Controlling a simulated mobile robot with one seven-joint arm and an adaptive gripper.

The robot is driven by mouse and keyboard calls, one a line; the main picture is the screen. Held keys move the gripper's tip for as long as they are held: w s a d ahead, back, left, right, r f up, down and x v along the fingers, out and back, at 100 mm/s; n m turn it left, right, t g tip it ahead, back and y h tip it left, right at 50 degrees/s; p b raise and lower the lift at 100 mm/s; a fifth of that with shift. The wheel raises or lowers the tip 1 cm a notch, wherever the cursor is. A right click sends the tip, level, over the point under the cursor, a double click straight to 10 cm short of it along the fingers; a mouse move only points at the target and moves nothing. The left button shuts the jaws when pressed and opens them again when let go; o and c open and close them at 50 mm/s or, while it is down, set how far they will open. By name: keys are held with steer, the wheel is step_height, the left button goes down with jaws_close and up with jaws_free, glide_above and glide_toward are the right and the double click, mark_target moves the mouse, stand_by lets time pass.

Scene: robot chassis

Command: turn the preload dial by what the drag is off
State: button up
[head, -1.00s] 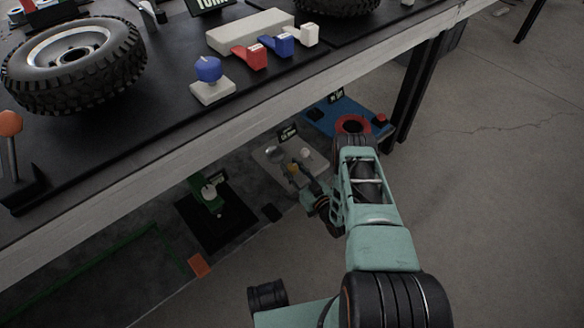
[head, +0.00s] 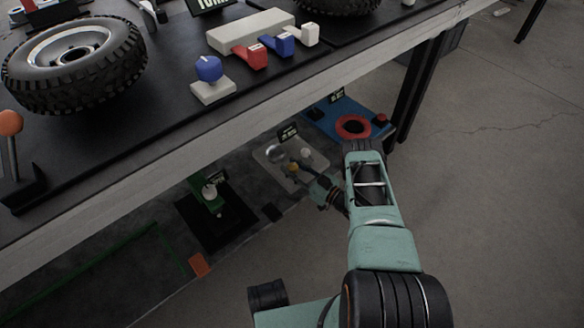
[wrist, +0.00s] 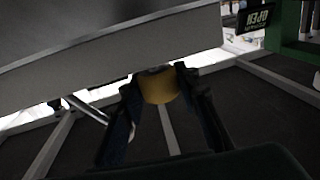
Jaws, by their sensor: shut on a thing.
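A yellow knob (wrist: 159,87), likely the preload dial, sits between the fingertips of my gripper (wrist: 158,86) in the wrist view. The fingers are shut on its two sides. In the head view the yellow knob (head: 293,168) is small, on a light grey plate (head: 268,170) on the shelf under the bench. My gripper (head: 299,172) reaches it from the lower right. A round silver part (head: 275,153) and a pale knob (head: 306,153) stand on the same plate. A small dark sign (head: 288,133) behind them is unreadable. Any dial marks are too small to see.
The bench edge (head: 220,118) overhangs the shelf, close above my arm. A blue plate (head: 325,120) with a red ring (head: 353,126) lies to the right. A green device (head: 208,195) stands on a black mat to the left. Open floor (head: 490,200) lies right.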

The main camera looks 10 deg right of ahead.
steer(key=o, duration=1.2)
steer(key=shift+c, duration=0.2)
steer(key=v, duration=1.2)
